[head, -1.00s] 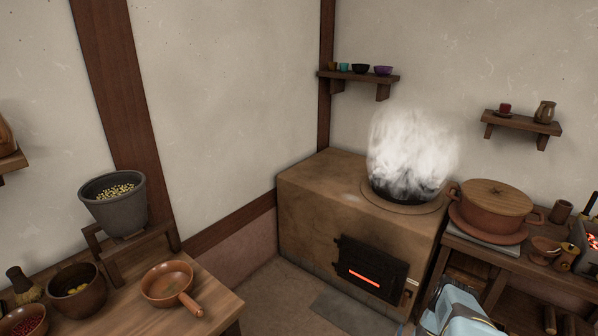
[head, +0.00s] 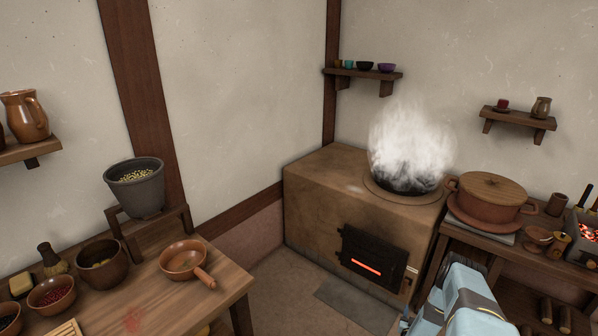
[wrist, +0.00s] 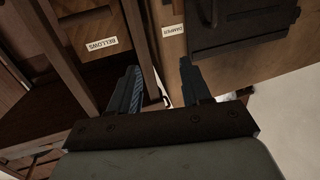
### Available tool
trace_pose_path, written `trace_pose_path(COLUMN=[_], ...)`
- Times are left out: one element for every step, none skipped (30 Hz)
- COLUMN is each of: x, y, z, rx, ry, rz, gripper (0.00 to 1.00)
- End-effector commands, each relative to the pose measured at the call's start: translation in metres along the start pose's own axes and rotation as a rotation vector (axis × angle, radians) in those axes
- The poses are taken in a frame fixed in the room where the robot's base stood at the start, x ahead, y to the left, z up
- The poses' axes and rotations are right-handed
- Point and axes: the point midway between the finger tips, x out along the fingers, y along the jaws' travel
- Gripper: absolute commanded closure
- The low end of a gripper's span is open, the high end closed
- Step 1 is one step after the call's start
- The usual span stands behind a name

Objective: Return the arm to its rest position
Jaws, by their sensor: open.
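My gripper (wrist: 160,92) shows in the wrist view with its two dark fingers spread apart and nothing between them. Beyond the fingers are a wooden front with a "BELLOWS" label (wrist: 98,48) on the left and a "DAMPER" label (wrist: 173,29) on the stove side. A dark metal door (wrist: 240,20) is at the upper right. In the head view my pale blue arm (head: 470,305) is at the lower right, in front of the stove (head: 310,205); the gripper itself cannot be made out there.
A steaming black pot (head: 402,182) sits on the stove, whose firebox door (head: 372,257) glows. A lidded clay pot (head: 490,197) stands on the right-hand bench. A wooden table (head: 150,300) with bowls and a handled pan (head: 184,258) is at left. Floor shows between table and stove.

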Motion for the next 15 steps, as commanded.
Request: trace_pose_path(x=[0.010,0.016,0.025,0.032,0.038,0.049,0.057,0.065,0.074,0.081,0.088,0.096,0.102,0.108,0.115], y=[-0.003,-0.004,-0.006,-0.009,-0.011,-0.014,-0.016,-0.019,-0.023,-0.026,-0.029,-0.034,-0.036,-0.040,-0.044], z=[-0.011,-0.016,-0.025,-0.032,-0.039,-0.051,-0.060,-0.070,-0.083,-0.092,-0.102,-0.115,-0.125,-0.135,-0.148], rx=[-0.001,-0.002,-0.003,-0.004,-0.005,-0.007,-0.009,-0.011,-0.013,-0.015,-0.017,-0.020,-0.022,-0.024,-0.027], ry=[-0.003,-0.008,-0.014,-0.020,-0.026,-0.036,-0.043,-0.051,-0.063,-0.072,-0.080,-0.091,-0.099,-0.108,-0.119], rz=[-0.008,-0.013,-0.021,-0.027,-0.033,-0.043,-0.050,-0.057,-0.067,-0.075,-0.082,-0.092,-0.098,-0.105,-0.114], gripper=[0.52,0.52,0.52,0.52,0.52,0.52,0.52,0.52,0.52,0.52,0.52,0.52,0.52,0.52,0.52])
